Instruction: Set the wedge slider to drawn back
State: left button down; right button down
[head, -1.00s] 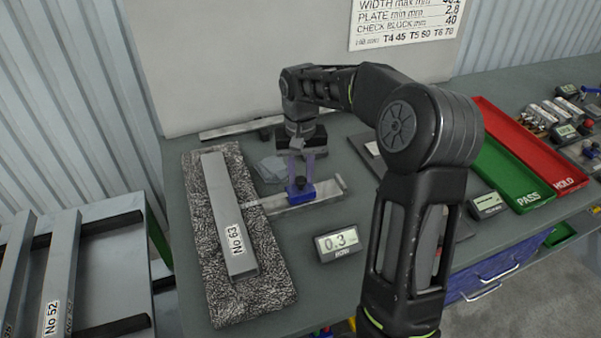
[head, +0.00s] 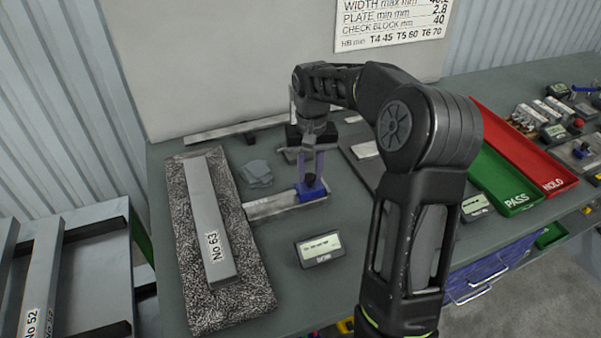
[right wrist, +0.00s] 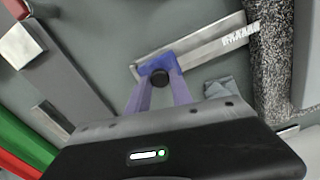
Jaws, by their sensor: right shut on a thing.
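The wedge slider (head: 313,192) is a blue block with a black knob on a flat metal bar (head: 270,207). It sits close to the bar's right end, away from the plate on the mat. My right gripper (head: 311,176) reaches down from above, its two purple fingers shut on the slider. In the right wrist view the fingers (right wrist: 160,84) stand on either side of the knob, at the blue slider (right wrist: 154,66); a scale shows on the bar (right wrist: 200,48) towards its far end. A small display (head: 319,248) stands in front, its text too small to read. My left gripper is out of view.
A grey plate (head: 209,220) marked No 63 lies on a speckled mat (head: 250,290) to the left. Thin grey pieces (head: 257,173) lie behind the bar. Green PASS (head: 500,180) and red HOLD (head: 520,150) trays are at the right.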

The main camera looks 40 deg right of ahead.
aim_at(312, 175)
jog(key=shift+s+d, duration=0.1)
jog(key=shift+d, duration=0.2)
jog(key=shift+a+r, duration=0.1)
jog(key=c, duration=1.1)
grip_release()
jog(key=shift+c, duration=0.2)
notch_tip(312, 175, up, 8)
jog(key=shift+f+b, duration=0.15)
jog(key=shift+b, duration=0.4)
